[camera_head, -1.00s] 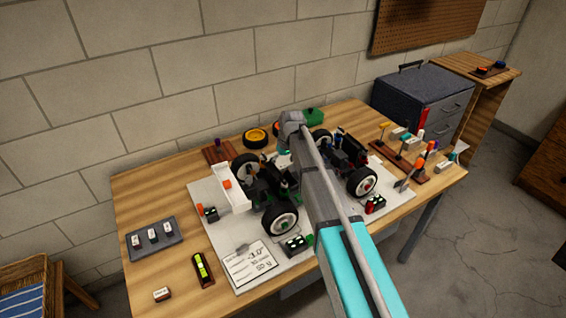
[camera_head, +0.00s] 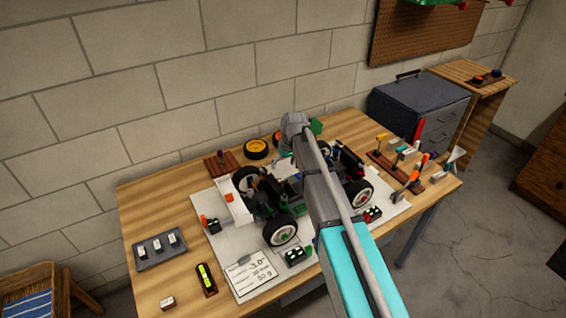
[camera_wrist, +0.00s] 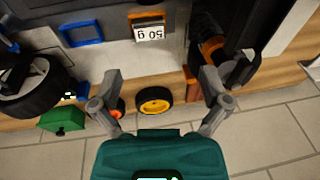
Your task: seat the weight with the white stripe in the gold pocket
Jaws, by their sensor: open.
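My gripper (camera_wrist: 163,80) is open and empty in the wrist view, its two fingers wide apart. In that view an orange-gold frame (camera_wrist: 147,15), perhaps the gold pocket, lies beyond the fingers with a white plate marked 50 g (camera_wrist: 150,33) at its edge. I cannot tell whether that plate is a weight or a label. A blue frame (camera_wrist: 82,34) lies to its left. In the head view three small white-topped blocks stand on a grey tray (camera_head: 146,262), and a single block (camera_head: 168,303) lies on the table. No white stripe can be made out. My arm hides the gripper tips there.
The racecar (camera_head: 278,230) stands on a pale board (camera_head: 225,262) in mid-table, partly behind my arm. A yellow-hubbed wheel (camera_head: 256,149) lies at the back. A written card (camera_head: 250,277) and a level (camera_head: 206,278) are in front. A tool rack (camera_head: 385,165) stands at right.

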